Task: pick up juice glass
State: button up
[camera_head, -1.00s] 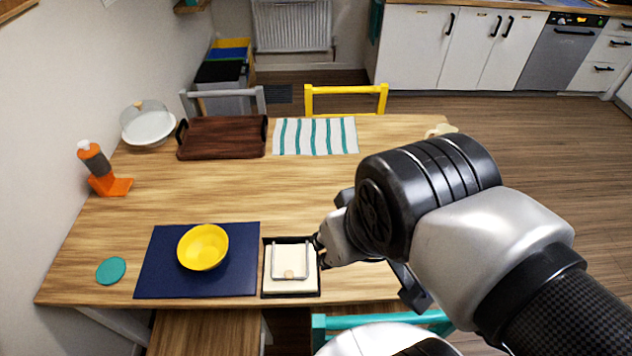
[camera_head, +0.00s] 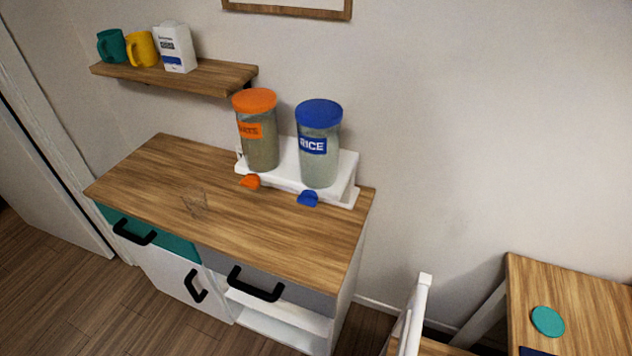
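A clear, see-through glass (camera_head: 194,204) stands on the wooden top of the cabinet (camera_head: 290,232), left of the middle and near its front edge. Only its faint outline shows, so its exact shape is hard to make out. My gripper is out of view, and so is the rest of my arm.
Two dispensers, one orange-lidded (camera_head: 258,135) and one blue-lidded (camera_head: 318,145), stand on a white base at the cabinet's back right. A wall shelf (camera_head: 205,75) holds mugs and a carton. A chair (camera_head: 412,315) and table (camera_head: 590,305) stand at right. The cabinet top's left is clear.

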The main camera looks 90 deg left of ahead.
aim_at(194, 196)
jog(key=u, duration=3.6)
jog(key=i+j+u, duration=0.2)
jog(key=i+j+z, duration=0.15)
jog(key=i+j, duration=0.4)
jog(key=i+j+z, duration=0.2)
jog(key=i+j, duration=0.45)
jog(key=i+j+z, duration=0.15)
jog(key=i+j, duration=0.4)
jog(key=j, duration=0.2)
